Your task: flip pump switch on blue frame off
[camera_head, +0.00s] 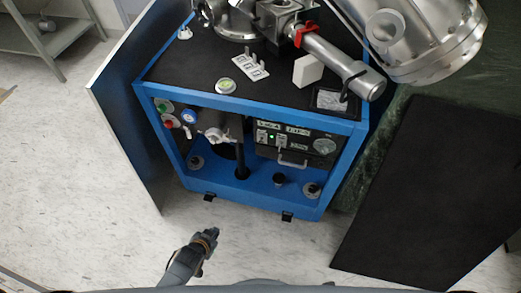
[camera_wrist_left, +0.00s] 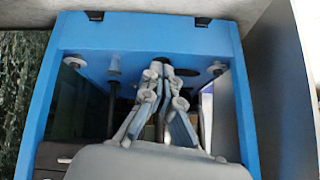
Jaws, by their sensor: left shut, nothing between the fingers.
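The blue frame (camera_head: 160,125) is an open-fronted cart with a black top. Inside it on the right is a black control panel (camera_head: 297,147) with small switches (camera_head: 270,138), a green light, a round dial and a handle. Which switch is the pump switch is too small to tell. My left gripper (camera_head: 214,234) is shut and empty, in front of the frame and apart from the panel. In the left wrist view its fingertips (camera_wrist_left: 161,66) meet before the frame's blue base (camera_wrist_left: 135,35). The panel's dark edge (camera_wrist_left: 52,152) shows at lower left there. My right gripper is not in view.
A hinged side panel (camera_head: 125,130) stands open at the left. A black panel (camera_head: 420,195) stands at the right by a green surface. Gauges and valves (camera_head: 188,117) sit inside the frame at left. Metal vacuum parts (camera_head: 335,60) are above. The floor in front is clear.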

